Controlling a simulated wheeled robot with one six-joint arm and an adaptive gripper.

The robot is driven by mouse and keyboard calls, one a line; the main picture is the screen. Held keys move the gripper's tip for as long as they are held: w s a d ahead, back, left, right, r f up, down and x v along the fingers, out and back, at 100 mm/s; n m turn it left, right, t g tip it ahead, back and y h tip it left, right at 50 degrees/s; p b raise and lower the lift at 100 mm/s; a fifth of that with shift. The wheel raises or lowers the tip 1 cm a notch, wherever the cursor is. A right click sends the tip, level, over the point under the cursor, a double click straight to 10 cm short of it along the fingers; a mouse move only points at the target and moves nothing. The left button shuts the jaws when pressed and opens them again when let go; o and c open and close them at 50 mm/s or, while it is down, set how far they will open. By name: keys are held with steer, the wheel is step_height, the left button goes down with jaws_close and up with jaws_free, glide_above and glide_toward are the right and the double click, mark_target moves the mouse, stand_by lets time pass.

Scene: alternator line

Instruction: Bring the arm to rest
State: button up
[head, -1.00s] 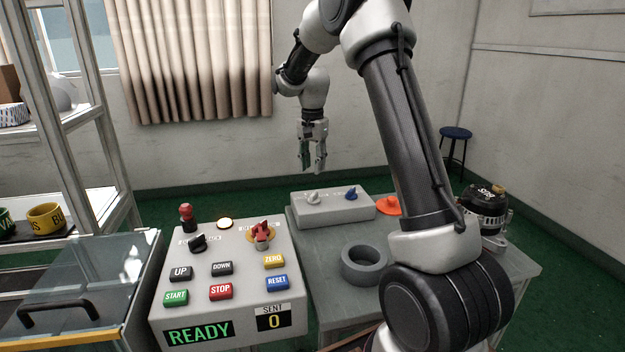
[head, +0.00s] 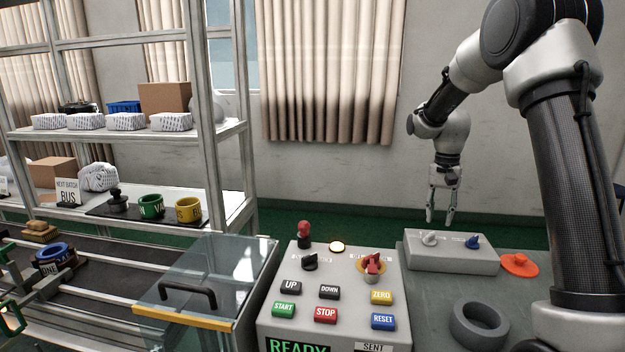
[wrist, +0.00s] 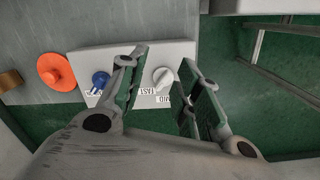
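My gripper (head: 440,205) hangs pointing down in the head view, above and behind the grey switch box (head: 452,256) on the table. Its two fingers are spread apart with nothing between them. In the wrist view my gripper (wrist: 158,100) is open over the switch box (wrist: 180,56), with the white knob (wrist: 162,78) showing between the fingers and the blue knob (wrist: 100,82) left of them. The gripper appears apart from the box. My arm is bent, raised on the right of the head view.
A control panel (head: 348,287) with several buttons and a red switch stands in front. An orange disc (head: 519,265) and a grey ring (head: 478,325) lie on the table (head: 432,300). A glass-covered conveyor (head: 205,280) and a shelf rack (head: 160,135) with cups and boxes are at left.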

steer(key=s+r+n+t, duration=0.1)
steer(key=s+r, duration=0.3)
steer(key=s, duration=0.7)
steer(key=s+r+n+t, duration=0.2)
steer(key=s+r+n, duration=0.1)
steer(key=s, duration=0.8)
steer(key=s+a+r+n+t, duration=0.1)
steer(key=s+r+n+t, duration=0.1)
steer(key=s+r, duration=0.4)
steer(key=s, duration=0.5)
steer(key=shift+s, duration=0.2)
steer(key=shift+a, duration=0.2)
